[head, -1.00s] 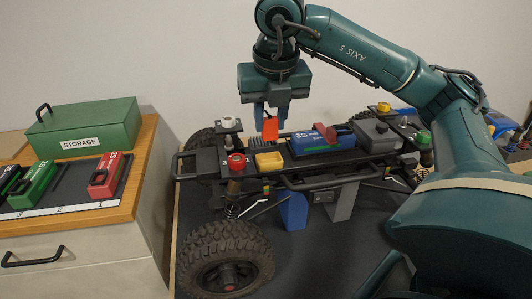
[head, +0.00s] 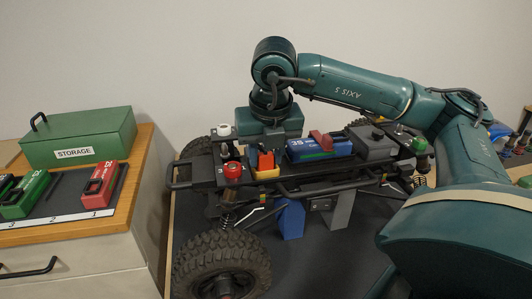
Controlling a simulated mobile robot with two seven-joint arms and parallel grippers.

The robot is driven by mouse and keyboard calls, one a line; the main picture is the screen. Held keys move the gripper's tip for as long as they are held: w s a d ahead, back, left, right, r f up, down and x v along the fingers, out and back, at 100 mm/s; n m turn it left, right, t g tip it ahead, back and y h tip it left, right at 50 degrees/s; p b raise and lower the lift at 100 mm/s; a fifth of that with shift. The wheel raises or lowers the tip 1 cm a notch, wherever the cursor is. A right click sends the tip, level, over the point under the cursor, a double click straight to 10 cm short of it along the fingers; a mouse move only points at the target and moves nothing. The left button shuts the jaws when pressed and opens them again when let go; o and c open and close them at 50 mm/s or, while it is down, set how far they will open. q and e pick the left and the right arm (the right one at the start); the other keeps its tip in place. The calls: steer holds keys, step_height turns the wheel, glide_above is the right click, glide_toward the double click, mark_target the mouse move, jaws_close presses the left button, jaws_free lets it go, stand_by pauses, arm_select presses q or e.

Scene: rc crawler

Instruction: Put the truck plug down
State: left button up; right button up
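The orange-red truck plug (head: 265,161) is low over the truck, at the yellow holder (head: 267,174) on the near side of the chassis. Its lower end meets the holder or is just behind its rim; I cannot tell if it is fully seated. My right gripper (head: 267,153) points straight down with its palm just above the plug and appears shut on it. Its fingertips are mostly hidden by the plug and holder. My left gripper is not in view.
The blue battery (head: 318,148) with a red connector sits right of the holder. A red-capped post (head: 233,171) and white-capped post (head: 223,130) stand left. The green storage box (head: 80,137) and several modules are on the left cabinet. Bare dark tabletop (head: 320,265) lies in front.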

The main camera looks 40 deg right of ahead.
steer(key=shift+o, duration=1.2)
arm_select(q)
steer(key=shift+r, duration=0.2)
arm_select(e)
steer(key=shift+r, duration=0.1)
steer(key=shift+r, duration=0.3)
steer(key=v, duration=0.5)
steer(key=shift+p, duration=0.3)
arm_select(q)
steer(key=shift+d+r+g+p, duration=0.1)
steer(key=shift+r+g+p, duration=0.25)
steer(key=shift+p, duration=0.85)
arm_select(e)
steer(key=d+v, duration=0.1)
steer(key=v, duration=0.5)
steer(key=shift+a+r, duration=0.3)
steer(key=shift+a, duration=0.25)
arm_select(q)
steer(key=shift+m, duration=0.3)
